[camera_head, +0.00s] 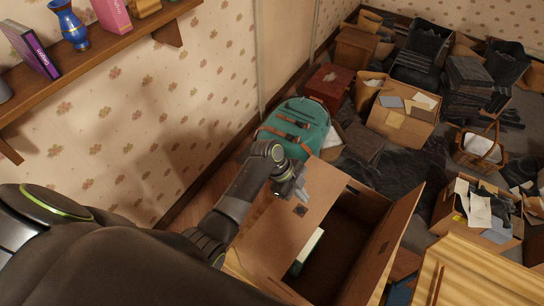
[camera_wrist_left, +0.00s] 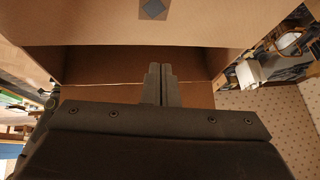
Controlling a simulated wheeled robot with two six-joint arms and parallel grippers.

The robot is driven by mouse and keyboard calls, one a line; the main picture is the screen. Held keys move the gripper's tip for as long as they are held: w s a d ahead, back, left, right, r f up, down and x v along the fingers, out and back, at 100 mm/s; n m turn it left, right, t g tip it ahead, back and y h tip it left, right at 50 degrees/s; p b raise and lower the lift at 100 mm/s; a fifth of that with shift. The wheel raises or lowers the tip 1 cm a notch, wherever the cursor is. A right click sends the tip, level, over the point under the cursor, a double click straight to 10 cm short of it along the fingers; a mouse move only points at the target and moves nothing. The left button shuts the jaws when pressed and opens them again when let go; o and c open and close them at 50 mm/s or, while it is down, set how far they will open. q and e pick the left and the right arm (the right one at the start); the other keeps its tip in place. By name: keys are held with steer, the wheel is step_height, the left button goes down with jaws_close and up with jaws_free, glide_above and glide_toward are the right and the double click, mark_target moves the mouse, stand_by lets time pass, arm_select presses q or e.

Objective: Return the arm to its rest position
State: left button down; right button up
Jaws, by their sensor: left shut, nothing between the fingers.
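My left arm comes in from the left in the head view, and its gripper (camera_head: 290,190) is over the left flap of an open cardboard box (camera_head: 388,240). The gripper is shut and empty. In the left wrist view the fingers (camera_wrist_left: 160,84) are pressed together, with the box's cardboard (camera_wrist_left: 100,68) behind them. I cannot tell whether the gripper touches the flap. My right gripper does not show in either view.
A pale green-edged item (camera_head: 308,250) lies inside the box. A teal backpack (camera_head: 298,122) stands behind the gripper by the wall. A wooden shelf (camera_head: 90,50) holds a blue vase (camera_head: 70,24) and books. Boxes and a basket (camera_head: 478,150) crowd the right side.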

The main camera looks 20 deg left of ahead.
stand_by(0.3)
arm_select(q)
steer(key=s+a+n, duration=0.1)
steer(key=s+a+f+n+y, duration=0.1)
steer(key=s+a+n, duration=0.1)
steer(key=s+a+n+t, duration=0.1)
steer(key=s+a, duration=0.1)
steer(key=shift+s+a+f+n+y, duration=0.2)
steer(key=shift+s+a+n+y, duration=0.05)
steer(key=shift+n+y, duration=0.15)
steer(key=s+a+r+n+t+y, duration=0.1)
steer(key=s+a+r+n+y, duration=0.3)
steer(key=s+a+n, duration=0.55)
steer(key=s+a+r+n+t+y, duration=0.1)
steer(key=s+a+r+n+y, duration=0.35)
steer(key=s, duration=0.75)
step_height(320, 180, down, 27)
steer(key=a+n+g+h+b, duration=0.1)
steer(key=a+n+h+b, duration=0.1)
steer(key=b, duration=0.3)
steer(key=s+f+b, duration=0.2)
steer(key=s+f, duration=0.5)
steer(key=f, duration=0.4)
steer(key=s+d+f+g+b, duration=0.1)
steer(key=s+f+b, duration=0.2)
steer(key=s+f, duration=0.5)
step_height(320, 180, down, 3)
steer(key=shift+f+h, duration=0.2)
steer(key=shift+h, duration=0.15)
